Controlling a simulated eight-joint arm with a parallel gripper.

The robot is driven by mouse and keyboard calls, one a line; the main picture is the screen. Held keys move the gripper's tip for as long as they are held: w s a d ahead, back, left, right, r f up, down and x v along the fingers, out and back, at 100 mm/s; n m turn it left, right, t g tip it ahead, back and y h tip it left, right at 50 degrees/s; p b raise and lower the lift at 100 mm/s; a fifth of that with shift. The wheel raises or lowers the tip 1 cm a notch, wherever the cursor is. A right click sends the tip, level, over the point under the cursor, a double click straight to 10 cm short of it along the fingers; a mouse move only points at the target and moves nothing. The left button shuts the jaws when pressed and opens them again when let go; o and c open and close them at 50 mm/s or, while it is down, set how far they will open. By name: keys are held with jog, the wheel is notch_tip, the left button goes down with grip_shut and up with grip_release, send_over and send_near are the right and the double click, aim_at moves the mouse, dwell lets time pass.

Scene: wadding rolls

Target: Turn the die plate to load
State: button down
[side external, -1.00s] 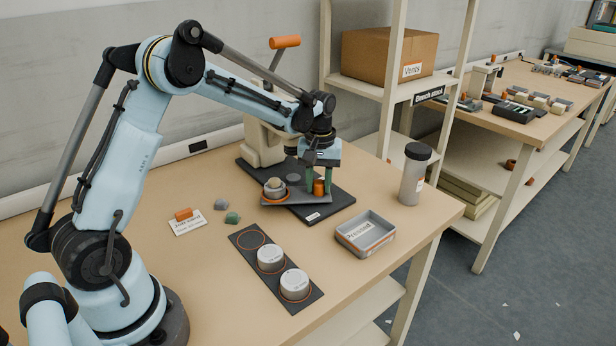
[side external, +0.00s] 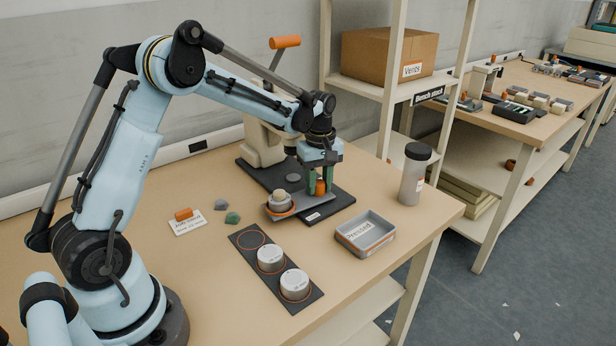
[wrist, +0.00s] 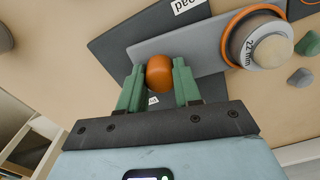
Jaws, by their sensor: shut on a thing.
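The die plate (side external: 305,204) is a grey bar over a dark base board in the side view, and it also shows in the wrist view (wrist: 205,52). Its orange knob (wrist: 159,78) sits between the green fingers of my gripper (wrist: 160,88), which is shut on it. At the plate's other end a grey cup marked 22 mm (wrist: 250,45), ringed in orange, holds a pale rounded lump (wrist: 273,50). My gripper (side external: 320,185) points down at the knob in the side view. A partly cut-off label ending in "oad" (wrist: 187,5) lies past the plate.
A cream press (side external: 262,143) with an orange-handled lever stands behind the plate. Small lumps (side external: 232,218) lie left.

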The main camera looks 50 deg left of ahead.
jog(key=shift+n, duration=0.7)
dwell(0.3)
jog(key=c, duration=0.8)
grip_release()
jog(key=shift+r, duration=0.1)
notch_tip(320, 180, up, 12)
jog(key=shift+f, duration=0.1)
